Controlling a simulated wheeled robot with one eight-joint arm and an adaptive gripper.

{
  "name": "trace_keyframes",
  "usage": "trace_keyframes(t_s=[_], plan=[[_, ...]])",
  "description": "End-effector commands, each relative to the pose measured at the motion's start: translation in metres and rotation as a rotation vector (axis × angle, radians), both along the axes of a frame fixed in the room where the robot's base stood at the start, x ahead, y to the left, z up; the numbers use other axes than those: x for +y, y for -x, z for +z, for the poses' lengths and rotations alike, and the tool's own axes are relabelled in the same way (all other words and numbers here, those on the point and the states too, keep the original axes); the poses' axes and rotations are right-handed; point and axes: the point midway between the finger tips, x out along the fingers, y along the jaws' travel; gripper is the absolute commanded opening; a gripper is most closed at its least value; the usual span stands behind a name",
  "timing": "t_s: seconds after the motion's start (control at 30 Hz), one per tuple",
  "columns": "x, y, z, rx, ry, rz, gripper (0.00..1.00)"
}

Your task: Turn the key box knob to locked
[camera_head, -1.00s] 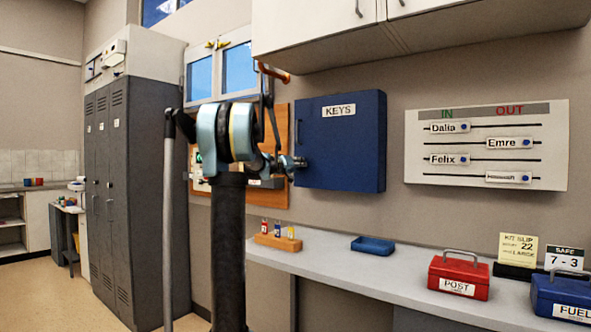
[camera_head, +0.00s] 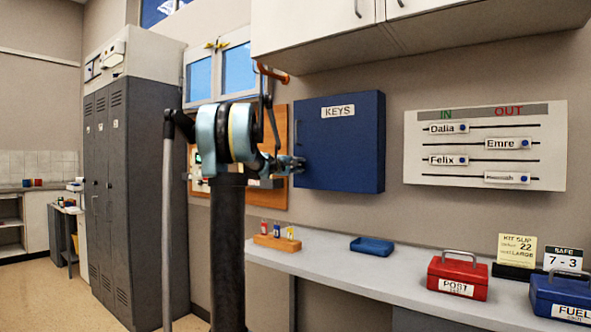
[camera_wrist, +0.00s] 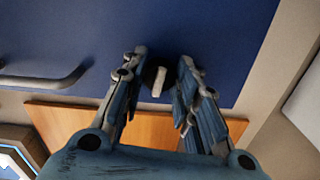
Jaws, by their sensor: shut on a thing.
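The blue key box (camera_head: 345,155), labelled KEYS, hangs on the wall with its door closed. My gripper (camera_head: 298,164) is at the left edge of its front in the head view. In the wrist view, my gripper (camera_wrist: 161,66) has its two fingers on either side of the small pale knob (camera_wrist: 158,83) on the blue face (camera_wrist: 75,35) and is shut on it. A grey bar handle (camera_wrist: 45,81) sits to the left there. The knob is hidden behind the fingers in the head view, and I cannot read any lock marking.
A wooden board (camera_head: 281,125) is on the wall behind my arm. Below is a counter (camera_head: 335,261) with a small key rack (camera_head: 277,243), a blue tray (camera_head: 372,246) and a red POST box (camera_head: 458,277). A white cabinet (camera_head: 320,30) overhangs above.

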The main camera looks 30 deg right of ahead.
Motion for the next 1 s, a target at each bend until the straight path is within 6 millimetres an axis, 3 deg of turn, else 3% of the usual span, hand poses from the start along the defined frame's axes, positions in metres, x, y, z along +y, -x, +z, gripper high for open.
trace_keyframes(t_s=[0.33,0.87,0.9,0.97,1.0], plan=[[0.0019,-0.0024,-0.0004,0.117,0.048,0.006,0.04],[0.0019,-0.0024,-0.0009,0.134,0.054,0.006,0.04],[0.0019,-0.0024,-0.0009,0.134,0.054,0.006,0.37],[0.0016,-0.0022,-0.0008,0.133,0.055,0.005,0.48],[0.0015,-0.0019,-0.0006,0.133,0.055,0.005,0.48]])
